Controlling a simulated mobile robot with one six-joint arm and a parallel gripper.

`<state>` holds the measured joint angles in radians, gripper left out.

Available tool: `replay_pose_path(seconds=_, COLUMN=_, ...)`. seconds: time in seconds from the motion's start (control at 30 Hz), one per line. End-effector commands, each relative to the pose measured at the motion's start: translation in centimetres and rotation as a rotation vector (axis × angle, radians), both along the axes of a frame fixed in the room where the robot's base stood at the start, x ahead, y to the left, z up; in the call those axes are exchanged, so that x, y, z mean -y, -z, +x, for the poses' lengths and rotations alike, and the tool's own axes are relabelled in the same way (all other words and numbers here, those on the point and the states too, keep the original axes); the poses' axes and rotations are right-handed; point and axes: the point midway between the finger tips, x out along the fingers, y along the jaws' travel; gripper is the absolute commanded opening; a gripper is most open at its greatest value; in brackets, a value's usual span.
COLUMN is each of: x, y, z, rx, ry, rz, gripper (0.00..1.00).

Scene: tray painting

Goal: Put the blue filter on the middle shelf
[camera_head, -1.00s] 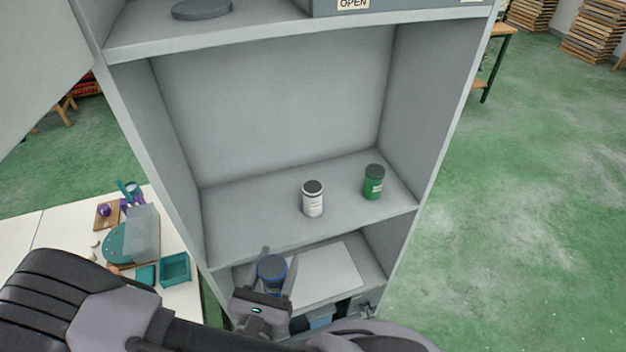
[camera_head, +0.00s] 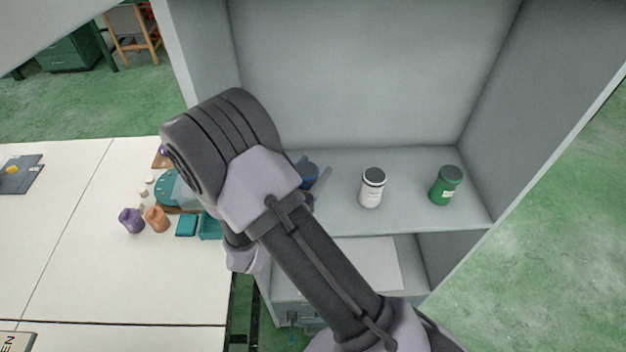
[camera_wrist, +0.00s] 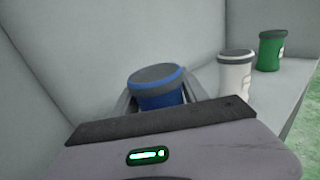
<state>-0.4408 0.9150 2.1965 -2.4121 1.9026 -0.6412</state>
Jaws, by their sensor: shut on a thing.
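The blue filter (camera_head: 309,173), a short blue canister with a dark lid, shows partly behind my arm in the head view. It shows more fully in the wrist view (camera_wrist: 161,91), upright or nearly so. My gripper (camera_head: 314,182) is shut on it, with a finger on each side; the wrist view shows the gripper (camera_wrist: 162,98) too. The filter is over the left part of the middle shelf (camera_head: 413,214), left of a white canister (camera_head: 372,188). My arm hides much of the gripper, and I cannot tell whether the filter's base touches the shelf.
A green canister (camera_head: 445,186) stands right of the white one on the same shelf. The cabinet's right wall (camera_head: 530,100) bounds it. A lower shelf holds a pale sheet (camera_head: 375,263). A white table (camera_head: 110,270) with small bottles and teal trays stands left.

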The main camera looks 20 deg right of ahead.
Motion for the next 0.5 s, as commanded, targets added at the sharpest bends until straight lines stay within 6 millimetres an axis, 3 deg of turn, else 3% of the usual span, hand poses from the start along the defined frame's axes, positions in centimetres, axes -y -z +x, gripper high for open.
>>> replay_pose_path(seconds=0.1, x=0.0, y=2.6, z=-0.1, rx=-0.002, ry=-0.001, rz=0.0, gripper=0.06)
replay_pose_path(seconds=0.43, x=0.0, y=2.9, z=-0.1, rx=-0.001, ry=0.0, rz=0.001, gripper=0.06)
replay_pose_path(seconds=0.47, x=0.0, y=2.8, z=-0.1, rx=-0.001, ry=0.0, rz=0.001, gripper=0.55)
replay_pose_path(seconds=0.5, x=0.0, y=2.8, z=-0.1, rx=-0.001, ry=0.0, rz=0.001, gripper=0.63)
